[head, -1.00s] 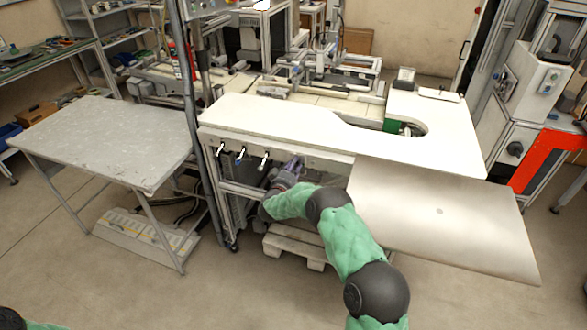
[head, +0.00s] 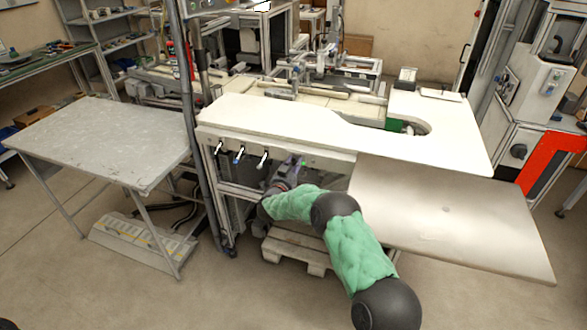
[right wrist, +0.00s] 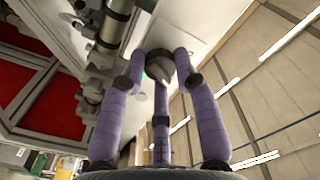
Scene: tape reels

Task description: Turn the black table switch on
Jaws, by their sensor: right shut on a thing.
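My right gripper (head: 296,165) is under the front edge of the white table (head: 270,118), to the right of the row of levers. In the right wrist view its purple fingers (right wrist: 160,58) close around a small dark knob (right wrist: 158,70) on the table's pale underside. I take this knob to be the black table switch; whether it is on or off cannot be told. In the head view the gripper hides it. My left gripper is out of view.
Several small levers with white and dark handles (head: 263,159) hang from the table's front edge. A lower white board (head: 455,215) juts out on the right. A grey table (head: 100,140) stands left, and a pallet (head: 295,252) lies below my arm.

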